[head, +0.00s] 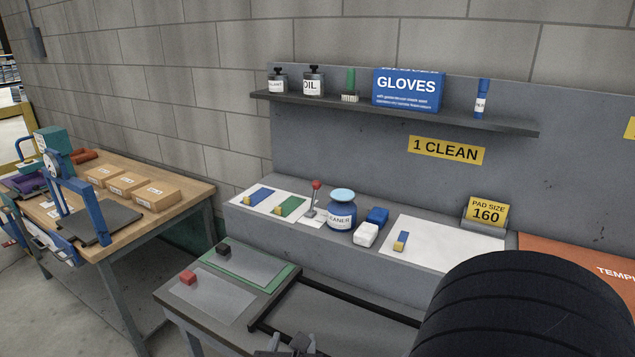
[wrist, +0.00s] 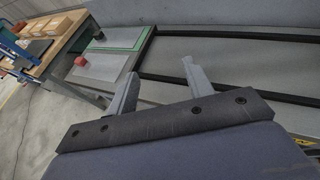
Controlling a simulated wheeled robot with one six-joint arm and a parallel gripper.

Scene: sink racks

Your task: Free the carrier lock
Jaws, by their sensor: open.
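My gripper (wrist: 160,68) is open and empty in the wrist view, its two fingers apart. Its tips also show at the bottom edge of the head view (head: 286,343), beside the black rails (head: 340,308). A small lever with a red knob (head: 316,185) stands upright on the bench. On the low side table, a red block (head: 187,277) sits on a grey plate (head: 215,300), and a black block (head: 223,249) sits on a green-edged plate (head: 262,268). No part is labelled as the carrier lock, and I cannot tell which one it is.
The grey bench holds a blue jar (head: 342,213), blue and white blocks and pads on white sheets. A shelf (head: 400,112) with bottles and a gloves box is above. A wooden table (head: 190,190) stands left. A large black ribbed shape hides the lower right.

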